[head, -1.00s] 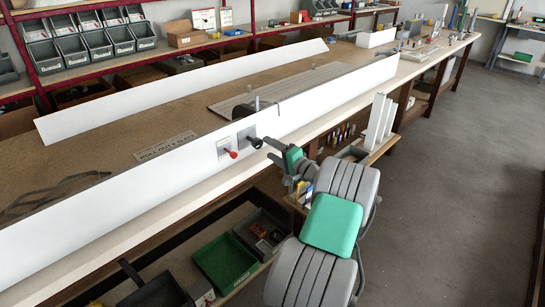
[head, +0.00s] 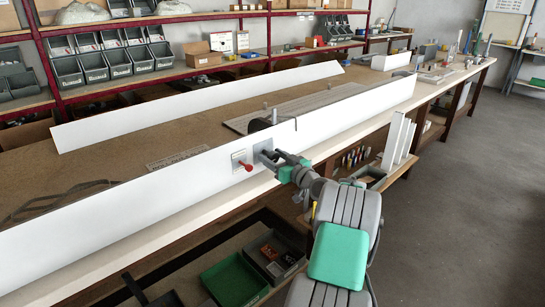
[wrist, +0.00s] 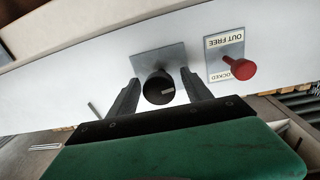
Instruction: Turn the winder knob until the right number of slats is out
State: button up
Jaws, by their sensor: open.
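The black winder knob (wrist: 158,88) sits on a grey plate (wrist: 158,57) on the white panel; a pale mark shows on its face. My gripper (wrist: 160,95) is open, with one finger on each side of the knob in the wrist view. I cannot tell whether the fingers touch it. In the head view my gripper (head: 270,160) is at the panel and hides most of the knob. A red lever (head: 248,168) stands beside the knob, and its label (wrist: 226,55) reads "OUT FREE" and "LOCKED". The grey slats (head: 285,105) lie flat on the bench behind the panel.
A printed sign (head: 178,158) lies on the brown bench (head: 120,170). A second long white panel (head: 200,103) stands further back. Grey bins fill the shelves behind. White upright pieces (head: 396,140) stand right of my arm. The floor at right is clear.

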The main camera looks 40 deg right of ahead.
jog(key=shift+c, duration=0.5)
grip_shut()
